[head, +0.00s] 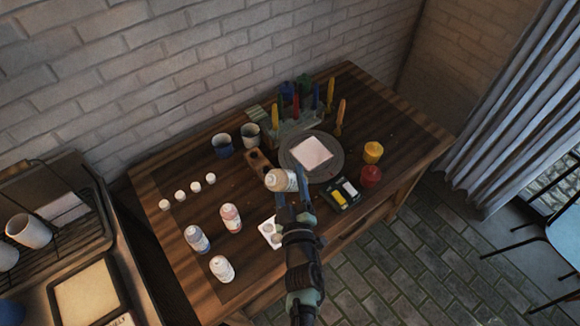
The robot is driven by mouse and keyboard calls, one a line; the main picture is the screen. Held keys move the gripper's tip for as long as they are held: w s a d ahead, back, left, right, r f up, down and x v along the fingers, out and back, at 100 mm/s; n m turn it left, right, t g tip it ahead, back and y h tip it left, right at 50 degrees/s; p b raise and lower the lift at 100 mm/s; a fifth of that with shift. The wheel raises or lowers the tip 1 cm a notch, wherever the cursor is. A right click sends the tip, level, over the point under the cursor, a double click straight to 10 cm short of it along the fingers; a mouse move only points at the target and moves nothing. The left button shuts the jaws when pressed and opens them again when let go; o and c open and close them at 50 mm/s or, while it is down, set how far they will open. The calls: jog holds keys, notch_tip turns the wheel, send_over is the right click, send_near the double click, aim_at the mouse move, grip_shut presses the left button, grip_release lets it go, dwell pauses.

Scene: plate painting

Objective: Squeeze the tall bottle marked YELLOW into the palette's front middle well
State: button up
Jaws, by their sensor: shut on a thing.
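My gripper (291,186) is in the middle of the head view, shut on a white bottle (278,180). The bottle is held tilted above the table, with a tan part at its left end. Its label cannot be read from here. A white palette (267,228) with round wells lies on the table near its front edge, just left of my arm. The bottle is beyond the palette in the picture. My arm hides the palette's right side, and I cannot tell what its wells hold.
Several bottles stand left of the palette, including a pink-labelled one (231,218) and a blue-labelled one (197,239). A dark tray (352,206) and red jar (370,176) are to the right. A turntable (335,176) bears a pale square. Small white pots (180,196) stand left.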

jog(key=m+g+p, duration=0.1)
jog(key=p, duration=0.3)
jog(key=m+g+p, duration=0.1)
jog(key=m+p, duration=0.1)
jog(key=p, duration=0.2)
jog(key=shift+r+p, duration=0.35)
jog(key=shift+r, duration=0.05)
jog(key=shift+s+f+g, duration=0.1)
jog(key=shift+f+g, duration=0.2)
jog(key=shift+a+f+m+g+y, duration=0.1)
jog(key=shift+f+m+g+y, duration=0.15)
jog(key=shift+m, duration=0.45)
jog(key=shift+s+g, duration=0.1)
jog(key=shift+g, duration=0.25)
jog(key=shift+a+m+g+y, duration=0.1)
jog(key=shift+m+g+y, duration=0.25)
jog(key=shift+m, duration=0.35)
